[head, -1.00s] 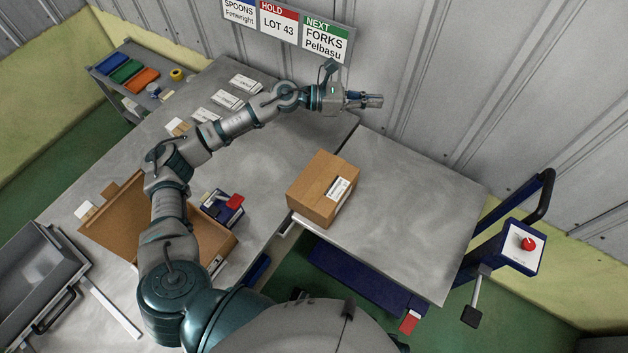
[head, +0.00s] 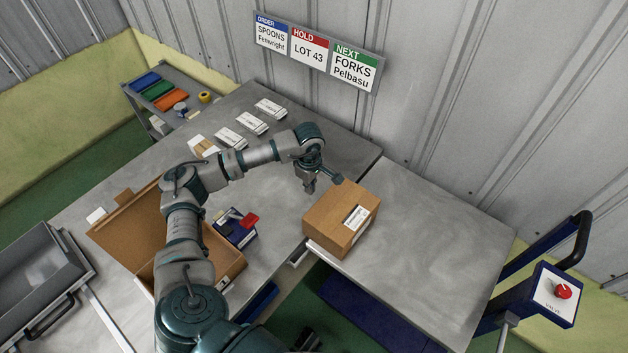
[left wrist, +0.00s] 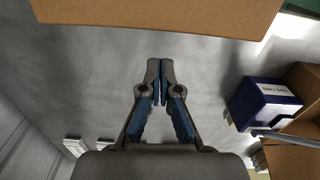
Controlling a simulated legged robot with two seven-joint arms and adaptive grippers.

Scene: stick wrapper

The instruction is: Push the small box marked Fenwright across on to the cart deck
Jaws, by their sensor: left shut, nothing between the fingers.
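The small brown box (head: 338,222) has a white label whose print is too small to read. It sits at the seam between bench and cart, at the near left corner of the cart deck (head: 430,250). I cannot tell whether part of it still rests on the bench. My left gripper (head: 309,187) is shut and empty, pointing down just left of the box. In the left wrist view the closed fingers (left wrist: 160,68) are below the brown box side (left wrist: 160,14), with a gap visible between them. My right gripper is not in view.
An open brown carton (head: 130,222) and a blue box with a red part (head: 236,228) stand on the bench (head: 265,200). Several white packs (head: 250,123) lie at the back. The cart's handle post with a red knob (head: 563,291) is at right. Right of the box, the deck is clear.

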